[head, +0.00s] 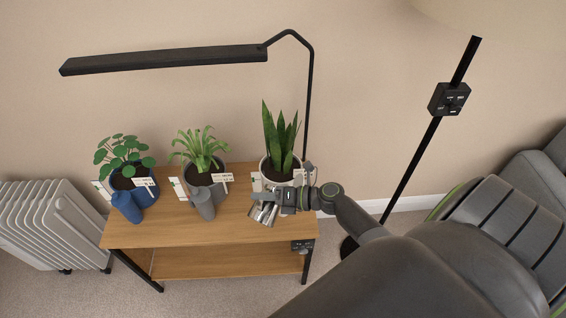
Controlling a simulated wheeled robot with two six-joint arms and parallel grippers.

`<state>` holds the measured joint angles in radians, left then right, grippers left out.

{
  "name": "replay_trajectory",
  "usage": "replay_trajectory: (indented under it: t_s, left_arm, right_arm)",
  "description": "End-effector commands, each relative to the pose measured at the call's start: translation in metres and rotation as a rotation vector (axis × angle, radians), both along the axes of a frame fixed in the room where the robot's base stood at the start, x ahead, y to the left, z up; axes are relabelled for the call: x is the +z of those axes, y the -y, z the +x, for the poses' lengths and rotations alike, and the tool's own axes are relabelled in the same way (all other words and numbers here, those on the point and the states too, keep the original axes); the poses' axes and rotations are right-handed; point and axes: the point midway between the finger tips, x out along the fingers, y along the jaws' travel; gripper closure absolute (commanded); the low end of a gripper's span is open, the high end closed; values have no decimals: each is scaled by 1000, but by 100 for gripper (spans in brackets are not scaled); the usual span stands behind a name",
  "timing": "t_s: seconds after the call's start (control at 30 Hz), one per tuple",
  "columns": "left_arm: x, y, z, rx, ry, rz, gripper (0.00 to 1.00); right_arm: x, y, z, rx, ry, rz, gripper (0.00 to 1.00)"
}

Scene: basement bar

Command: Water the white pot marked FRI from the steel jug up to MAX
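The white pot (267,173) with a tall snake plant (281,138) stands at the right end of the wooden table (235,228). Pale label cards stand by it, but their writing is too small to read. The steel jug (263,213) is in front of this pot, shiny and partly covered by my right gripper (276,199). My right gripper reaches in from the right and is at the jug. Its fingers are not clear enough to show whether they grip it. The water level and any MAX mark cannot be seen. My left gripper is not in view.
A blue pot (147,188) and a grey pot (204,178), both planted, stand left, with a blue jug (125,207) and grey jug (202,206) before them. A black lamp (165,59) hangs above. A black pole (410,163) stands right, a white radiator (45,222) left.

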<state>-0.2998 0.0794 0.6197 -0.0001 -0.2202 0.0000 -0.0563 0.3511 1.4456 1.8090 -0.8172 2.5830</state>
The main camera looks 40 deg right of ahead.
Motion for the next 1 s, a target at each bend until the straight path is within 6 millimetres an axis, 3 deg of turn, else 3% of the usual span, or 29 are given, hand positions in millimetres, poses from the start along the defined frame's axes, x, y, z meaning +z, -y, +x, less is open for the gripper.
replay_trajectory:
  t_s: [1.0]
  left_arm:
    - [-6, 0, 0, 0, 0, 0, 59]
  right_arm:
    - [7, 6, 4, 1, -28, 70, 100]
